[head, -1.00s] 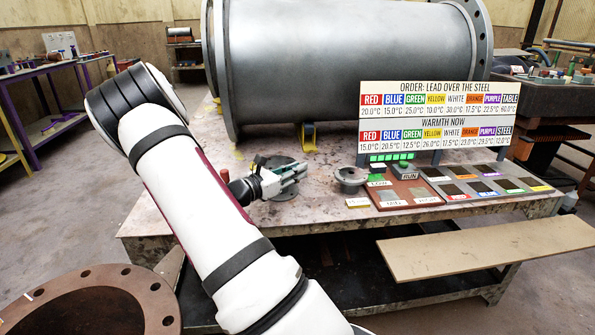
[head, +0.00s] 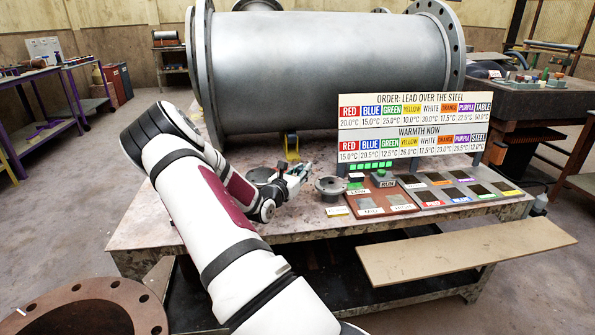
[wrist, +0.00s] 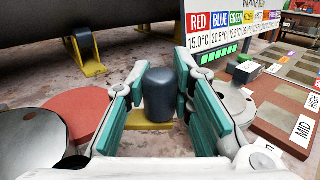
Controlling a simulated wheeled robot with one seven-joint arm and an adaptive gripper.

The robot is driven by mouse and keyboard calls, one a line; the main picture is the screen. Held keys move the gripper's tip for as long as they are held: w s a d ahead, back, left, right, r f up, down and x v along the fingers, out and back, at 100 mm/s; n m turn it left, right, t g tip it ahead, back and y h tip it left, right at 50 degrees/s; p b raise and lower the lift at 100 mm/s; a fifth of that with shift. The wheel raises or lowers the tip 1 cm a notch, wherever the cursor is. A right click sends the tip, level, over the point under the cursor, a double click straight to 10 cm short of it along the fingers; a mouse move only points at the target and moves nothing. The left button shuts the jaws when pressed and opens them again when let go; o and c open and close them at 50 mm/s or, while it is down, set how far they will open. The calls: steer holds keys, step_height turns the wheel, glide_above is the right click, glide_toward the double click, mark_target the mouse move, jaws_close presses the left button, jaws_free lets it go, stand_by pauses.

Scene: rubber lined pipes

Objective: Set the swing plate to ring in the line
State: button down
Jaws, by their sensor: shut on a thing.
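My gripper (head: 297,177) is low over the table, with teal finger pads on both sides of a dark grey rounded knob (wrist: 160,95). It is shut on this knob, which stands upright above a small yellow piece (wrist: 148,120). Left of the fingers in the wrist view lie a flat red disc (wrist: 92,118) and a grey round plate (wrist: 38,138). I cannot tell which of these pieces is the swing plate. In the head view my gripper hides most of the knob and the discs. A grey round fitting (head: 328,189) stands just right of the gripper.
A large steel pipe (head: 325,75) lies behind on yellow supports. A sign board (head: 414,128) stands right of the gripper, behind a red-brown panel (head: 383,197) and coloured tiles (head: 460,190). A plank (head: 465,250) juts from the table front. A rusty flange (head: 90,315) is at lower left.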

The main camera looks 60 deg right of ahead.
steer(key=shift+d+p, duration=0.45)
steer(key=shift+d, duration=0.7)
steer(key=shift+w, duration=0.1)
steer(key=c, duration=1.4)
jaws_free()
steer(key=a, duration=1.2)
